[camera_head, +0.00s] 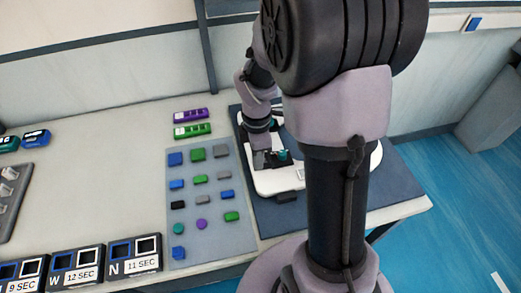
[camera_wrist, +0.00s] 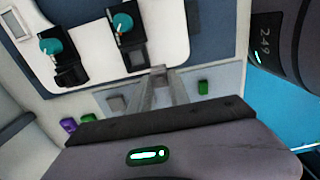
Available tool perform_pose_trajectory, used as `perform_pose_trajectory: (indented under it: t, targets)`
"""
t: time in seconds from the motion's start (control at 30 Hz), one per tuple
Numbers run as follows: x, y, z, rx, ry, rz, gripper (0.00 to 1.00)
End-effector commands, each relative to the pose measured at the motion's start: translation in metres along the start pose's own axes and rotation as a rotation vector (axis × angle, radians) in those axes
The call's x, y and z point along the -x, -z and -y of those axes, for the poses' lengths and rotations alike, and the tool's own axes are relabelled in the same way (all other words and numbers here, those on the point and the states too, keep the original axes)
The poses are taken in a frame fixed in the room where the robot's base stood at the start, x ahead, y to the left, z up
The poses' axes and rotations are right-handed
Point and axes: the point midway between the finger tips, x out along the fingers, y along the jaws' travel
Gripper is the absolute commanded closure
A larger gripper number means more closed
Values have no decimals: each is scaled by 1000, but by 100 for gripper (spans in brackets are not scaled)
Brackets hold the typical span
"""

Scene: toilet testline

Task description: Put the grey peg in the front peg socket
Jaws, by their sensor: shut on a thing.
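My gripper (camera_wrist: 162,78) is shut on a small grey piece, which looks like the grey peg (camera_wrist: 162,97); the fingers partly hide it, so its shape is unclear. In the head view my gripper (camera_head: 264,158) is over the left end of a white toilet unit (camera_head: 265,183), largely hidden by my arm. In the wrist view the white unit (camera_wrist: 185,42) carries two black fittings with teal round parts, one at the upper middle (camera_wrist: 130,52) and one at the left (camera_wrist: 70,70). The fingertips are beside the unit's edge in that picture. I cannot tell which opening is the front peg socket.
A pale mat (camera_head: 207,243) holds several coloured blocks left of the unit. Purple (camera_head: 190,115) and green (camera_head: 192,130) pieces lie behind it. Timer boxes (camera_head: 133,257) stand at the front left. The unit rests on a dark blue mat (camera_head: 400,190) near the table's right edge.

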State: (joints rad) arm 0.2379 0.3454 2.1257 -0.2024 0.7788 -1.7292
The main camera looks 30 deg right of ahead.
Motion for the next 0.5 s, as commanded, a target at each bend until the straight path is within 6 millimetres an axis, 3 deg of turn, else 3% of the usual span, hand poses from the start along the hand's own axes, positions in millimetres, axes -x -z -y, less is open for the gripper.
perform_pose_trajectory:
  t: [0.1, 0.33, 0.5]
  targets:
    - [-5, -13, -22, 0, 0, 0, 100]
    - [-6, -25, -44, 0, -1, 0, 100]
    - [-43, -24, -42, 3, 1, -1, 100]
